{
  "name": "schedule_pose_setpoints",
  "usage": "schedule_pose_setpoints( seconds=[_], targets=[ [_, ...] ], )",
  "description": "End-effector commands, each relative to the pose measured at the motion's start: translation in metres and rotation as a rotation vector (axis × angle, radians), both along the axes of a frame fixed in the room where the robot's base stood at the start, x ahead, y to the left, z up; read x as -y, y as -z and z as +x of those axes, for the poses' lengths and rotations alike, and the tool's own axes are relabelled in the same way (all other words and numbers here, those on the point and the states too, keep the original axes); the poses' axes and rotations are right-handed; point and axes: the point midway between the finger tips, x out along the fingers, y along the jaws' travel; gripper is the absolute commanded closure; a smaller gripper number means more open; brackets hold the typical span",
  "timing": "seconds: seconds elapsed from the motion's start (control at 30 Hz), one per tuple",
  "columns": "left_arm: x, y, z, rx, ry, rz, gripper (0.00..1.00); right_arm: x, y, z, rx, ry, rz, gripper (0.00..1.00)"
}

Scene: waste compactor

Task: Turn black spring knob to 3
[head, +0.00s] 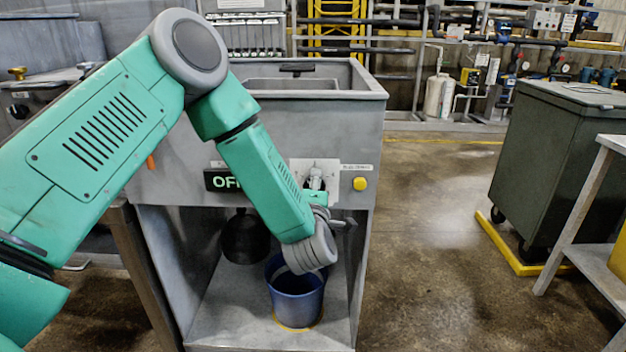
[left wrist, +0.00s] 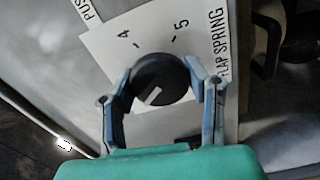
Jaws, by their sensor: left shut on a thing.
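In the left wrist view the black spring knob (left wrist: 160,78) sits on a white dial plate (left wrist: 112,46). The numbers 4 and 5 show above the knob; the 3 is not visible. A pale mark (left wrist: 152,97) is on the knob's lower side, towards my palm. My left gripper (left wrist: 163,82) is shut on the knob, one finger on each side. In the head view the dial plate (head: 301,167) is on the machine's front, and my left gripper (head: 317,187) is at it. The knob is hard to make out there. My right gripper is not in view.
The grey compactor (head: 376,92) has a yellow button (head: 360,184) right of the dial and a black OFF sign (head: 216,181) to its left. A blue bucket (head: 297,303) stands below. A dark wheeled bin (head: 540,160) is at right; the floor between is clear.

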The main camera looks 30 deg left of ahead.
Motion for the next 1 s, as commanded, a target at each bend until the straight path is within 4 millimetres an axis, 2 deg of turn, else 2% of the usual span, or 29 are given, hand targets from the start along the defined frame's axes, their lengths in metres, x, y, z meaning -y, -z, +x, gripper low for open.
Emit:
schedule_pose_setpoints(
  seconds=[0.1, 0.5, 1.0],
  targets=[
    [0.004, 0.004, -0.002, -0.078, 0.011, 0.093, 0.87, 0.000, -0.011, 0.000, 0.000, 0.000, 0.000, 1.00],
    [0.005, 0.006, -0.002, -0.252, 0.013, 0.377, 0.87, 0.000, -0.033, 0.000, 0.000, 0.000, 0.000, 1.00],
    [0.005, 0.008, -0.003, -0.348, 0.014, 0.530, 0.87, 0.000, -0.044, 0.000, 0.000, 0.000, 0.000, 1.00]
  ],
)
